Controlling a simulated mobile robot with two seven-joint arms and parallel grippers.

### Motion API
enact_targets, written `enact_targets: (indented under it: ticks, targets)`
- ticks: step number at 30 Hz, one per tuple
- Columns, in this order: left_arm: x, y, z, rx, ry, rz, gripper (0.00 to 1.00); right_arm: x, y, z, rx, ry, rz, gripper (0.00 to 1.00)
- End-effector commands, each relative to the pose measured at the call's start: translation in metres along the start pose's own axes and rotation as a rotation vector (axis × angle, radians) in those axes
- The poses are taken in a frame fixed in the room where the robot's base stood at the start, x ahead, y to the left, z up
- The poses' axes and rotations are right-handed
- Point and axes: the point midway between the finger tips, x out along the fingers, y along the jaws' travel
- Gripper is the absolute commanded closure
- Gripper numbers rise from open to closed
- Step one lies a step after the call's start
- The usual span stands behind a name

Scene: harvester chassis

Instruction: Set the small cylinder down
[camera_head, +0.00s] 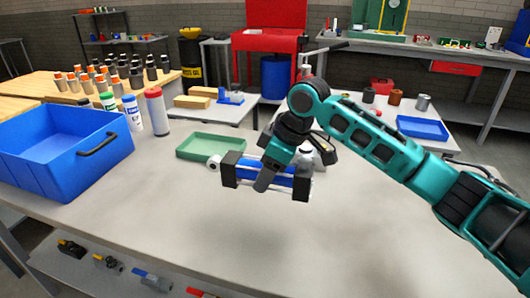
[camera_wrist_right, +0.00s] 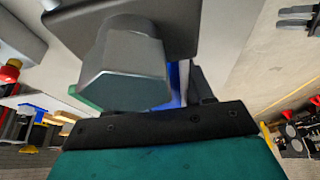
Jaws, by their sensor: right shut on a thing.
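The small cylinder (camera_head: 299,183) has a blue body, dark end blocks and a pale rod eye at its left end. It lies roughly level across the head view, in front of the green tray (camera_head: 212,147). My right gripper (camera_head: 267,181) comes down onto its middle and is shut on it. The cylinder seems to be a little above the grey table (camera_head: 330,240), but the gap is hard to judge. In the right wrist view a strip of blue (camera_wrist_right: 175,84) shows behind a grey six-sided part, and the fingertips are hidden. My left gripper is not in view.
A blue bin (camera_head: 60,150) stands at the left, beside white and red-capped bottles (camera_head: 156,110). Behind, another table holds a blue tray (camera_head: 422,128) and several small cans.

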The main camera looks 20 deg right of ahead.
Motion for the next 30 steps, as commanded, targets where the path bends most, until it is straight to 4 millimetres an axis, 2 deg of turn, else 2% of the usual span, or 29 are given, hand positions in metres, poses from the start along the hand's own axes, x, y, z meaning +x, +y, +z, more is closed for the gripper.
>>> enact_targets:
  ticks: [4, 13, 21, 30]
  targets:
    - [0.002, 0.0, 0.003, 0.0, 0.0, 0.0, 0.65, 0.018, 0.001, 0.006, -0.001, 0.01, 0.005, 1.0]
    - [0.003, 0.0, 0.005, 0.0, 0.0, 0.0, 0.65, 0.037, 0.001, 0.014, -0.001, 0.009, 0.005, 1.0]
    - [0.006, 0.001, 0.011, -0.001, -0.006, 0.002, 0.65, 0.073, 0.001, 0.028, -0.001, 0.01, 0.005, 1.0]
    - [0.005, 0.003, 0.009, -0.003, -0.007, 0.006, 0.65, 0.081, 0.001, 0.031, -0.002, 0.012, 0.007, 1.0]
